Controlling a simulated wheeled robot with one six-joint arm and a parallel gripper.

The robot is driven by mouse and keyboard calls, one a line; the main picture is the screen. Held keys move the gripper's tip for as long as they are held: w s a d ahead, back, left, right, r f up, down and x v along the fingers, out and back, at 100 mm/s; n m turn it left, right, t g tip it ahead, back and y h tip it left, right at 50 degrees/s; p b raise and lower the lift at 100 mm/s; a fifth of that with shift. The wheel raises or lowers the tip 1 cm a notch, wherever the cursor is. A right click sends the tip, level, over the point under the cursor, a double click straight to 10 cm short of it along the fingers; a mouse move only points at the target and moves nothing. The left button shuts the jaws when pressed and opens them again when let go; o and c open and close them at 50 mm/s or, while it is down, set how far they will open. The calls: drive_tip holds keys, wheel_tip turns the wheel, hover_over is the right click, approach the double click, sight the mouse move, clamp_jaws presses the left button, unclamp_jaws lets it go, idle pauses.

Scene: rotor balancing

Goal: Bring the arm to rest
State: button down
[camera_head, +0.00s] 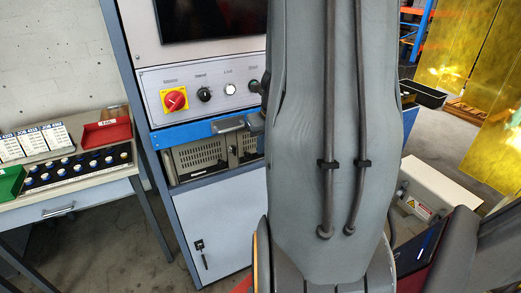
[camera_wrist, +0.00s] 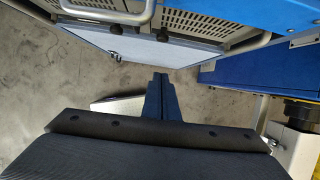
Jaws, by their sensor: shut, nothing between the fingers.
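My gripper (camera_wrist: 160,84) shows in the wrist view, its two dark fingers together with nothing between them. It hangs over bare grey floor, in front of the lower part of a cabinet. My arm fills the middle of the head view and hides part of the control cabinet (camera_head: 228,225) behind it. My gripper itself is hidden in the head view.
A blue beam (camera_wrist: 252,72) is at the right in the wrist view. Yellow panels (camera_head: 480,80) stand at the right.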

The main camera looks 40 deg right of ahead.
drive_tip(key=shift+s+a+r, duration=0.1)
drive_tip(key=shift+s+r, duration=0.15)
drive_tip(key=shift+r, duration=0.3)
drive_tip(key=s+a+f+m+g+b, duration=0.1)
drive_tip(key=a+m+b, duration=0.1)
drive_tip(key=a+m, duration=1.3)
drive_tip(key=s+a+f+m+g+y+b, duration=0.1)
drive_tip(key=s+a+f+m+b, duration=0.1)
drive_tip(key=a+m, duration=1.3)
drive_tip(key=m, duration=0.2)
drive_tip(key=shift+s+m+g, duration=0.15)
drive_tip(key=shift+m+g, duration=0.25)
